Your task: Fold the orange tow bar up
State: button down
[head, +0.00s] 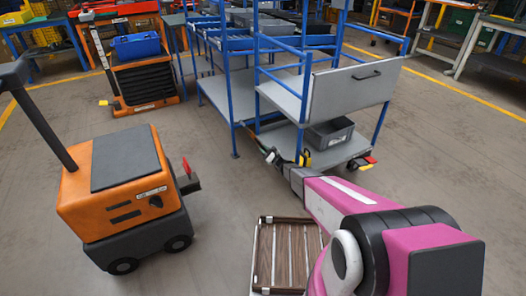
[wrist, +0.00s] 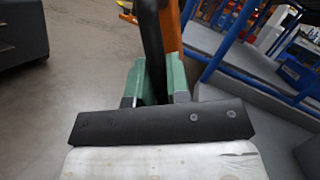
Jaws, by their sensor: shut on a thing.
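The orange tow bar (wrist: 172,32) rises from between my gripper's fingers in the wrist view, with a dark curved part (wrist: 151,40) along its left side. My gripper (wrist: 156,88) has green fingers, shut on the tow bar's dark part. In the head view my gripper (head: 268,154) is low at the near left corner of a blue-framed cart (head: 235,100). There the tow bar is too small and too covered to make out clearly.
An orange tugger (head: 108,174) with a black handle stands at the left. The cart has a grey panel (head: 350,87) and a grey bin (head: 330,133) on its lower shelf. A slatted wooden piece (head: 288,255) lies in front. Floor between tugger and cart is clear.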

aim_at(256, 138)
jog(key=shift+d, duration=0.1)
jog(key=c, duration=1.1)
grip_release()
jog(key=r, duration=0.4)
jog(key=shift+s+a+r, duration=0.2)
jog(key=shift+s+r, duration=0.2)
jog(key=s+a+r, duration=0.6)
jog(key=s+a, duration=0.1)
jog(key=s, duration=0.1)
jog(key=shift+a, duration=0.25)
